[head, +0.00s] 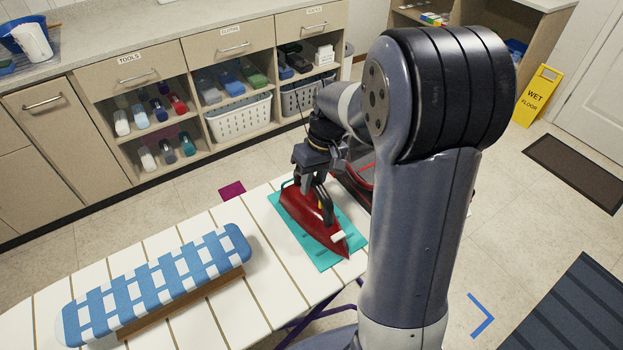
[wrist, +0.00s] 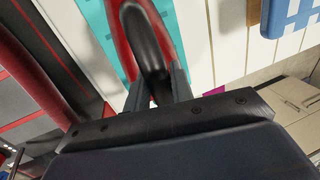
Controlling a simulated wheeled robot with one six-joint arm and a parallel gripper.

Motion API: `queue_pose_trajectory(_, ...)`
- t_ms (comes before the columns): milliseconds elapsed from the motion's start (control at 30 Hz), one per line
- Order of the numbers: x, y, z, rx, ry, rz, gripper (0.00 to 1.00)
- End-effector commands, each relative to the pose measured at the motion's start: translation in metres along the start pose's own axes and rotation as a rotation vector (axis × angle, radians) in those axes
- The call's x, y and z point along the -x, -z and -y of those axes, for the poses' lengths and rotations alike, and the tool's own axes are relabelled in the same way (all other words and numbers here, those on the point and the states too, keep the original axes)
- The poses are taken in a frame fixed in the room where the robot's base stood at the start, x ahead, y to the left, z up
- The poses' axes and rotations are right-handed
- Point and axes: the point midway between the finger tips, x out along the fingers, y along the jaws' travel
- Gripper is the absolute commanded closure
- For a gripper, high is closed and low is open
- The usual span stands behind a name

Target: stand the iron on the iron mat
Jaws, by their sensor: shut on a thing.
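The red iron (head: 308,215) with a dark handle is over the teal iron mat (head: 310,248) on the white slatted board, its pointed end toward the lower right. It looks roughly flat, not on its heel; I cannot tell whether it touches the mat. My gripper (head: 318,186) is above the iron, shut on its handle. In the wrist view the fingers (wrist: 158,92) close around the dark handle of the iron (wrist: 150,48), with the mat (wrist: 98,30) behind.
A blue-and-white checked sleeve board (head: 160,280) stands on the white board (head: 235,315) to the left. Behind are cabinets with open shelves and baskets (head: 238,118). A yellow wet-floor sign (head: 538,95) stands at the right. Floor between board and cabinets is mostly clear.

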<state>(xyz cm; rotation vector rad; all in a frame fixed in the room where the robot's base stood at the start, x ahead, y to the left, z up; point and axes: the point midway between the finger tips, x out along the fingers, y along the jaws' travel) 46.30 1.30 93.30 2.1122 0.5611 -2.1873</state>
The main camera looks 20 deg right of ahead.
Motion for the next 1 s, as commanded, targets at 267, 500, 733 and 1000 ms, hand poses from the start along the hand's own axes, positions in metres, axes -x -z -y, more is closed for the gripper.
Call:
queue_pose_trajectory(267, 0.001, 0.0, 0.0, 0.0, 0.0, -0.001, 0.67)
queue_pose_trajectory(500, 0.0, 0.0, 0.0, 0.0, 0.0, 0.0, 0.52)
queue_pose_trajectory(733, 0.002, 0.0, 0.0, 0.0, 0.0, 0.001, 0.52)
queue_pose_trajectory(1000, 0.047, 0.001, 0.0, -0.001, -0.003, -0.003, 0.52)
